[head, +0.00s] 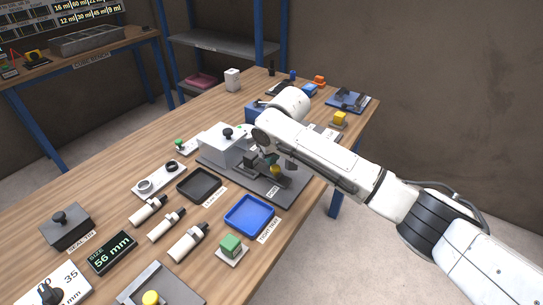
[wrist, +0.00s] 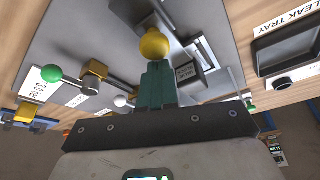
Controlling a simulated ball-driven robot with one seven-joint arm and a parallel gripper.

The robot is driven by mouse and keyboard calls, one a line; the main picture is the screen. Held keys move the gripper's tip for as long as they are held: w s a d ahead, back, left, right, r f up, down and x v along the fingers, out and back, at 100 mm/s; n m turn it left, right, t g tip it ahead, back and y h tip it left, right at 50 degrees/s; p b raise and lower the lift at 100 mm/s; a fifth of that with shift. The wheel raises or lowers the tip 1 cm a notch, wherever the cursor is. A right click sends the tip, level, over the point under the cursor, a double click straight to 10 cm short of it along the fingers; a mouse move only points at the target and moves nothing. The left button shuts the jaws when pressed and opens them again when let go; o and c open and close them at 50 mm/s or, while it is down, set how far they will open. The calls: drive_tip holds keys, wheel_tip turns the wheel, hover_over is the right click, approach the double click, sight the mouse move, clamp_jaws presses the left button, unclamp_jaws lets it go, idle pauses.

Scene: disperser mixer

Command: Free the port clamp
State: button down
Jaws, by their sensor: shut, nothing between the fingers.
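The mixer (head: 228,147) is a grey housing with a black knob on a dark base plate (head: 288,194). A yellow ball knob (wrist: 154,45) sits on a grey arm or lever (wrist: 145,15) in the wrist view; it appears to be the yellow knob (head: 276,170) on the plate in the head view. I cannot tell for sure which part is the port clamp. My gripper (wrist: 156,68) has teal fingers, shut and empty, with tips right at the yellow knob; touching or just apart is unclear. It also shows over the plate in the head view (head: 270,158).
Close to my fingers are a dark labelled block (wrist: 187,72), a brass block (wrist: 94,70), a green ball knob (wrist: 51,73) and a white ball (wrist: 120,101). A black tray (head: 199,184) and a blue tray (head: 249,215) lie in front of the mixer. Bare wood shows at the table's left.

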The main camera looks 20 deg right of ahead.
drive_tip(key=shift+s+d+r+p, duration=0.1)
drive_tip(key=shift+s+r+p, duration=0.25)
drive_tip(key=shift+p, duration=0.6)
drive_tip(key=s+d+p, duration=0.1)
drive_tip(key=p, duration=0.1)
drive_tip(key=s+d+p, duration=0.1)
drive_tip(key=shift+s+f+p, duration=0.15)
drive_tip(key=shift+s+p, duration=0.2)
drive_tip(key=shift+s+d+f, duration=0.3)
drive_tip(key=shift+f, duration=0.05)
